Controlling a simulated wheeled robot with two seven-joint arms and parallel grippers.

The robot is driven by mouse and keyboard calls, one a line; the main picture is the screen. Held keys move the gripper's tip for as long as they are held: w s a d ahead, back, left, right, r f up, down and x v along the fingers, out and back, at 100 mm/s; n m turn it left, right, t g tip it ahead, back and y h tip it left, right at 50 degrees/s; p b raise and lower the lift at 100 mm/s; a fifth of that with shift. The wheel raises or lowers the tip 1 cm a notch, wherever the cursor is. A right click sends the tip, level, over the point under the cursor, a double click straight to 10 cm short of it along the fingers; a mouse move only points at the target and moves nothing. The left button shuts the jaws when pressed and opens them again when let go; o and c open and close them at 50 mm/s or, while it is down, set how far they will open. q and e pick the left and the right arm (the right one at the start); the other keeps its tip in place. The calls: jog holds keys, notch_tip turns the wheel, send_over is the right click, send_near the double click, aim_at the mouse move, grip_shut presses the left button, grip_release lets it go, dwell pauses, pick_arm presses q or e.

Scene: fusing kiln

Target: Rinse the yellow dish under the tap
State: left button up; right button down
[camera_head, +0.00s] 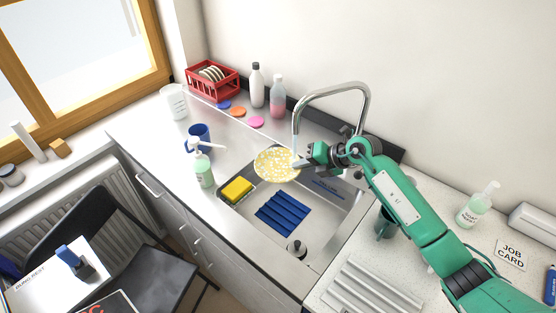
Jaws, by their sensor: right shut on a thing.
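The yellow dish (275,165) is a round, pale yellow plate with white speckles, held over the sink (318,243). My right gripper (304,163) is shut on its right edge. The curved metal tap (333,87) arches above, and its spout end comes down by the dish's right side. A pale stream shows below the spout, reaching down near the dish's edge and my gripper. My left gripper is not in view.
A yellow sponge (237,189) and a pump bottle (203,170) stand at the sink's left side. A blue ribbed mat (283,212) lies in the basin. A blue mug (199,136), red dish rack (213,82) and two bottles (257,86) are behind.

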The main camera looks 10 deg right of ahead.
jog(key=s+p, duration=0.3)
jog(key=s, duration=0.3)
jog(key=shift+a, duration=0.3)
jog(key=shift+s, duration=0.1)
jog(key=shift+r, duration=0.1)
dwell(1.0)
jog(key=s+r+p, duration=0.4)
jog(key=s+p, duration=0.1)
jog(key=p, duration=0.1)
jog(key=shift+a, duration=0.3)
dwell(0.6)
